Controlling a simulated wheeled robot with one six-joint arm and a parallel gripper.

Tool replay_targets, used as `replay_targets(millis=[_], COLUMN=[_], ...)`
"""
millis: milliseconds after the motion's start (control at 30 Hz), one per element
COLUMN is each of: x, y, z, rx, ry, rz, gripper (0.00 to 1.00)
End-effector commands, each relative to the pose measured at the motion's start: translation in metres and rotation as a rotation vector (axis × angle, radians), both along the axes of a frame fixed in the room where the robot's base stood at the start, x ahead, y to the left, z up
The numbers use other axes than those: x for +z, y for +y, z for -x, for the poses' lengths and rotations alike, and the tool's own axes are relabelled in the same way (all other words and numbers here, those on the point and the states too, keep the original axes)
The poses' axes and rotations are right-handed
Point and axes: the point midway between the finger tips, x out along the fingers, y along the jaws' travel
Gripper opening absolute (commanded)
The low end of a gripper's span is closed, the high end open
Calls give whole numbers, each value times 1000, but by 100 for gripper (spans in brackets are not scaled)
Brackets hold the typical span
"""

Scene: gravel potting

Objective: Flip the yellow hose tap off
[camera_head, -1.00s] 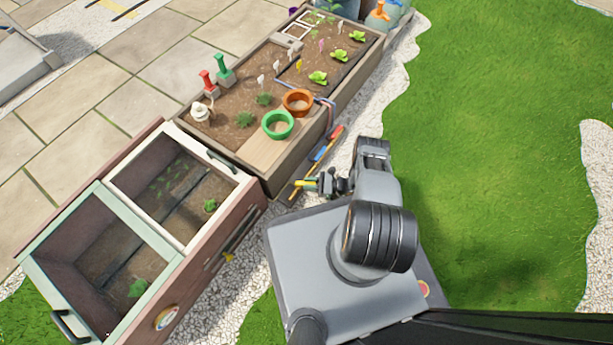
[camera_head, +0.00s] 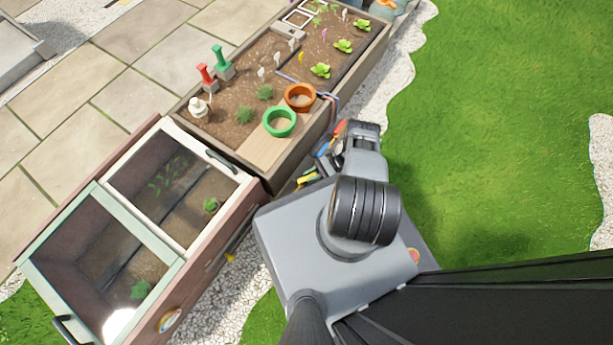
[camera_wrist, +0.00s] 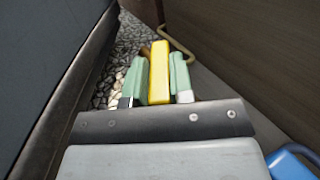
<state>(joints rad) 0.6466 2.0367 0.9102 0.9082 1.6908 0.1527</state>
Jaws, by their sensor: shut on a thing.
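The yellow tap handle (camera_wrist: 159,72) stands lengthwise between the two pale green fingers of my gripper (camera_wrist: 158,80) in the wrist view. My gripper is shut on it, with a finger along each side. The lower end of the handle and the tap body are hidden behind my gripper's dark front plate. In the head view, a bit of yellow (camera_head: 307,179) shows beside the planter's near corner, left of my arm. My arm's wrist and links cover most of the gripper there.
A blue handle (camera_wrist: 291,165) lies close at the wrist view's lower right; blue (camera_head: 323,148) and red (camera_head: 340,127) handles show in the head view. A thin brass-coloured loop (camera_wrist: 184,48) is beyond the fingers. Planter (camera_head: 285,160) and cold frame (camera_head: 222,258) walls flank a narrow gravel gap.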

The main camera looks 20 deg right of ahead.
Motion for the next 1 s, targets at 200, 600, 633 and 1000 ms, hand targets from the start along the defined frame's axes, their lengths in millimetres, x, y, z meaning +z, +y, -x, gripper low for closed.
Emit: replay_targets(millis=[200, 600, 633, 1000], x=[0, 0, 0, 7], y=[-2, -2, -2, -2], z=[0, 0, 0, 0], rx=[0, -1, -1, 0], ry=[0, 0, 0, -1], rz=[1, 0, 0, 1], gripper=[0, 39, 42, 47])
